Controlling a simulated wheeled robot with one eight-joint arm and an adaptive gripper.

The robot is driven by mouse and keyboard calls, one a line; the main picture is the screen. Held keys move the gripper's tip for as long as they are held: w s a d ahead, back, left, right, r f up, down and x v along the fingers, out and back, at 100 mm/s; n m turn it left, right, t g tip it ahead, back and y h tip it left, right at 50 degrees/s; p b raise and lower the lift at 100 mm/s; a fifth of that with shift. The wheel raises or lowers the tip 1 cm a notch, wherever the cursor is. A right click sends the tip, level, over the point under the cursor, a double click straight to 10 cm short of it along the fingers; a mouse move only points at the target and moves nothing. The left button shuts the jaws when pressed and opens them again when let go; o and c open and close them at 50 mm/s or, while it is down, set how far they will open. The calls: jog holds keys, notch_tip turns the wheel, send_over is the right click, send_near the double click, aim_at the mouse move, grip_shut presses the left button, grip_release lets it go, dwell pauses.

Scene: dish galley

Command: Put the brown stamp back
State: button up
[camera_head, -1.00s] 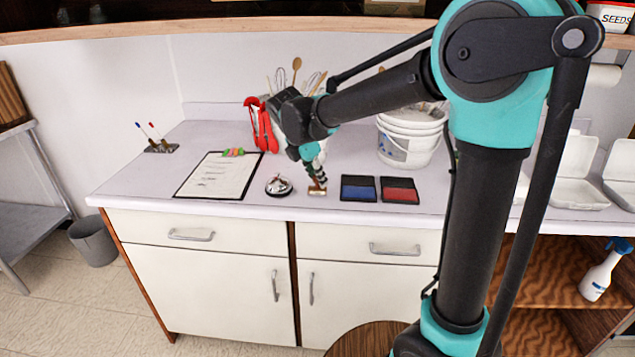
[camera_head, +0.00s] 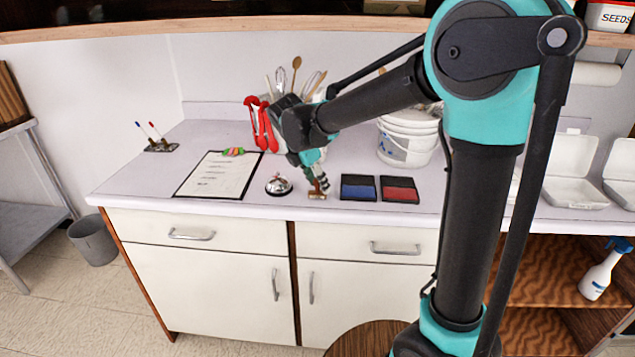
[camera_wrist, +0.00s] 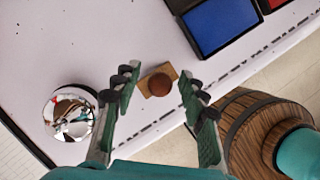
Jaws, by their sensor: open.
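The brown stamp (camera_head: 317,195) stands on the counter near its front edge, between the bell and the ink pads. In the wrist view the stamp (camera_wrist: 160,84) shows a round brown knob on a light wooden base. My gripper (camera_head: 318,182) is just above it in the head view, partly covering it. In the wrist view my gripper (camera_wrist: 158,90) is open, with one finger on each side of the stamp and a visible gap on both sides.
A silver bell (camera_head: 279,184) stands close left of the stamp. A blue ink pad (camera_head: 358,188) and a red one (camera_head: 399,189) lie to the right. A clipboard (camera_head: 218,180), red tongs (camera_head: 262,128) and white buckets (camera_head: 407,145) are also on the counter.

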jog(key=v, duration=1.2)
jog(key=shift+r, duration=0.1)
dwell(1.5)
